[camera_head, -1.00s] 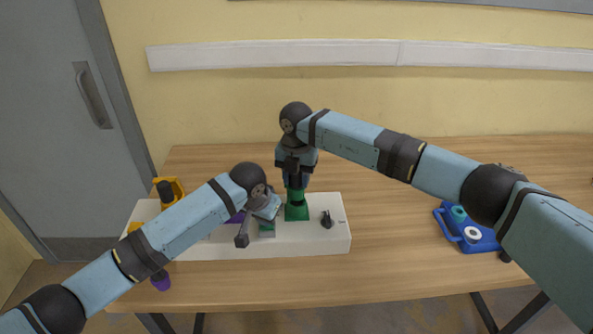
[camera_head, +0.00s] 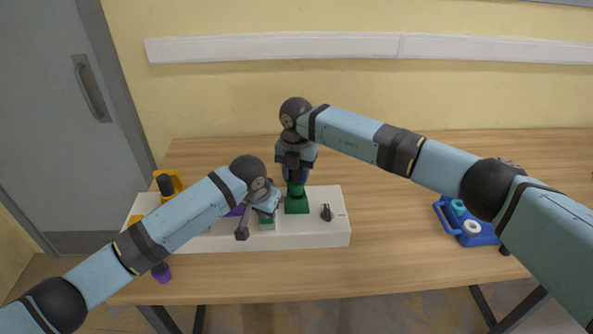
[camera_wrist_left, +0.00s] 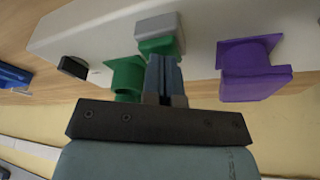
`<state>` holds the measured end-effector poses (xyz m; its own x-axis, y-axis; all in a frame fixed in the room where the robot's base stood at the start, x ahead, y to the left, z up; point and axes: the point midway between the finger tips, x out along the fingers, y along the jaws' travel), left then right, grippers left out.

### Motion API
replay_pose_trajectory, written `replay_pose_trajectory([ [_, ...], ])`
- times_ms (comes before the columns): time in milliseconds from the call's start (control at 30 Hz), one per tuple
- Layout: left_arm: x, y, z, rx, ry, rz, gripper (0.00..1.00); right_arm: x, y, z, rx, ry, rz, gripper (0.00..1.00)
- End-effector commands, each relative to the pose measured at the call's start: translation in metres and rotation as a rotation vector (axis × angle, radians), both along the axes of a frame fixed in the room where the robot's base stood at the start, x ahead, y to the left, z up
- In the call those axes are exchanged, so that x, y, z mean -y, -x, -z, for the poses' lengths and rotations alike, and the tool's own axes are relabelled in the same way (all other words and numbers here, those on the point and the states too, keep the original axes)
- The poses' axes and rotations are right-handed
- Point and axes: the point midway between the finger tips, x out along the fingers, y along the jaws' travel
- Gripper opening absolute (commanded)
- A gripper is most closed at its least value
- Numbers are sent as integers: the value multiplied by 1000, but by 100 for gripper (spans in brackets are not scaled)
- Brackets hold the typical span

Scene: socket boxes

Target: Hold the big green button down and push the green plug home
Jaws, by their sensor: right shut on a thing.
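The white socket box (camera_head: 322,237) lies on the table. The green socket (camera_head: 297,207) stands on its right part and also shows in the left wrist view (camera_wrist_left: 127,78). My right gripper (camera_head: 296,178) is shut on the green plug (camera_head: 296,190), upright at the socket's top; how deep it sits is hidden. The big green button (camera_head: 267,223) is left of the socket, in a grey housing. In the left wrist view my left gripper (camera_wrist_left: 163,68) is shut, its fingertips at the button (camera_wrist_left: 157,46). The fingers partly cover it, so I cannot tell how far down it is.
A purple socket (camera_wrist_left: 250,68) is beside the button. A black switch (camera_head: 326,212) sits right of the green socket. A yellow socket (camera_head: 168,185) is at the box's left end. A purple plug (camera_head: 161,273) lies front left, and a blue tray (camera_head: 474,239) stands right.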

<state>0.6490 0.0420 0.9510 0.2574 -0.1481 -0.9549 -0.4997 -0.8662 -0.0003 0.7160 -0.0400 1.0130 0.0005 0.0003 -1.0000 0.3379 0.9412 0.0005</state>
Motion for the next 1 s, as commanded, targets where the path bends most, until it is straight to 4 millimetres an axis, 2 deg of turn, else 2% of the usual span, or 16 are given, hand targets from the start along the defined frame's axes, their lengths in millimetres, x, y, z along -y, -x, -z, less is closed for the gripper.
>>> replay_pose_trajectory([
  [33, 0, 3, 5, -9, -4, 2, 0, 0, 0, 2, 0, 0, 0, 11],
  [1000, 0, 3, 5, -9, -4, 2, 0, 0, 0, 27, -1, 1, 1, 11],
])
